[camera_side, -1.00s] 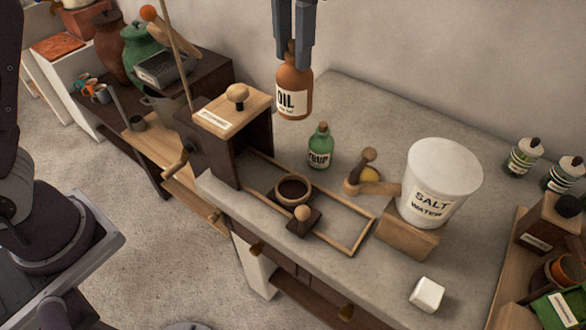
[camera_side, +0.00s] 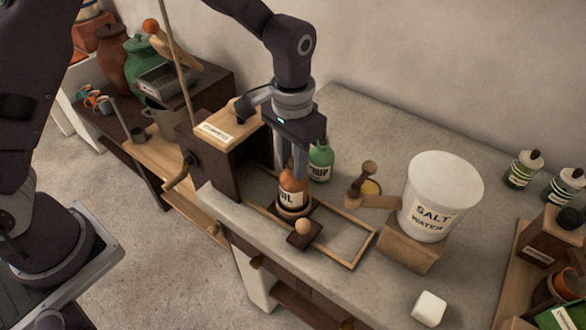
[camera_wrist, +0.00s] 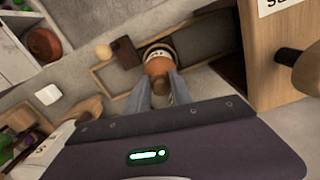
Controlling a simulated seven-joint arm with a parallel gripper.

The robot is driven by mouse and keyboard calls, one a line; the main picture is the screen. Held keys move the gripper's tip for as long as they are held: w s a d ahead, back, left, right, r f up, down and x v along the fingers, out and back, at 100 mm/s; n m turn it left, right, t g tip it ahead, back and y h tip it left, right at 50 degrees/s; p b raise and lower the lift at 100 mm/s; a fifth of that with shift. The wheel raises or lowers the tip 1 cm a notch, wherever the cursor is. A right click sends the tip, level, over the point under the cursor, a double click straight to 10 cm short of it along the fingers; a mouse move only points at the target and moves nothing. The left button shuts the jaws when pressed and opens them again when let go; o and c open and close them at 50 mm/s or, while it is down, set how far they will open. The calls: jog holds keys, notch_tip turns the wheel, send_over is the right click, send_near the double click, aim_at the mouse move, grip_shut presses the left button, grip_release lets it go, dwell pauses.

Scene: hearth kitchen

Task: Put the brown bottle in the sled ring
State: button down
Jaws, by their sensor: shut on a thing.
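The brown bottle (camera_side: 292,188), labelled "OIL", stands upright, its base at the round ring of the sled (camera_side: 293,212). The ring's rim is mostly hidden by the bottle, so I cannot tell if the base rests on the bottom. My gripper (camera_side: 292,172) points down and is shut on the bottle's upper part. The sled's small block with a pale ball knob (camera_side: 303,227) is in front of the ring.
The sled runs in a wooden frame (camera_side: 361,249) leading to a dark wooden box (camera_side: 222,165). A green bottle (camera_side: 320,163) stands close behind my gripper. A wooden crank piece (camera_side: 365,190) and the salt water bucket (camera_side: 440,195) are to the right. A white cube (camera_side: 429,308) lies at front right.

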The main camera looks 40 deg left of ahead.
jog(key=shift+f, duration=0.8)
jog(key=c, duration=1.1)
grip_release()
jog(key=shift+c, duration=0.2)
notch_tip(320, 180, up, 12)
jog(key=s+a+r+n+t+h, duration=0.1)
jog(key=s+a+r+t, duration=0.2)
jog(key=s+a+r, duration=0.6)
jog(key=s+a+f+n+t+y, duration=0.1)
jog(key=s+a, duration=0.3)
jog(key=s, duration=1)
jog(key=shift+a+t, duration=0.2)
jog(key=shift+t, duration=0.6)
